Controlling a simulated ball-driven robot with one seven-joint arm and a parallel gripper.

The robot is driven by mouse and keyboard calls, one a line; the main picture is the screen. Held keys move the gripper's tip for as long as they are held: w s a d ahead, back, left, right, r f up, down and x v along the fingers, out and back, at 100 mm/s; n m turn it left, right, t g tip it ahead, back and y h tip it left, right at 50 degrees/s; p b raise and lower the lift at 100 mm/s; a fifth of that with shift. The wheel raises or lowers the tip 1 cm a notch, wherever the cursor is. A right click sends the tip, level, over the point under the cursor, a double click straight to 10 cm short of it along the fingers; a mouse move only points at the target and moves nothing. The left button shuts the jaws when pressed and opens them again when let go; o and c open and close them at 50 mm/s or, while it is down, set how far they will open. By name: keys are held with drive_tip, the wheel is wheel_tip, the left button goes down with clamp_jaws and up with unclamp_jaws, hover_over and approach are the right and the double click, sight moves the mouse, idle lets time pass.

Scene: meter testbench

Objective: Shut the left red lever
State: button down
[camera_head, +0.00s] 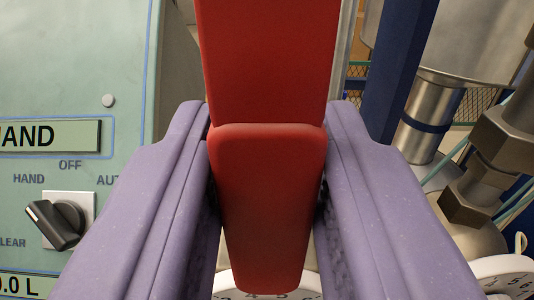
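A red lever (266,65) stands upright in the middle of the view, large and close. Its lower, nearer part (268,200) narrows downward between the two purple fingers of my gripper (268,180). The fingers stand on both sides of the lever, very close to it or touching it. Whether they press on it is hard to tell; the inner faces are partly in shadow. Only one red lever is in view.
A pale green control panel (60,70) with a black rotary switch (55,222) is at the left. A blue post (398,70), metal pipework (430,110) and a dark hex fitting (490,165) are at the right. White dials (505,275) show at the bottom.

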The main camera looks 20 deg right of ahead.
drive_tip(key=shift+d, duration=0.1)
drive_tip(key=s+d+r+n+b, duration=0.1)
drive_tip(key=d+r+n, duration=0.3)
drive_tip(key=n, duration=1)
drive_tip(key=shift+s+d+b, duration=0.3)
drive_tip(key=shift+d+b, duration=0.05)
drive_tip(key=shift+d, duration=0.3)
drive_tip(key=shift+r, duration=0.1)
drive_tip(key=c, duration=0.9)
unclamp_jaws()
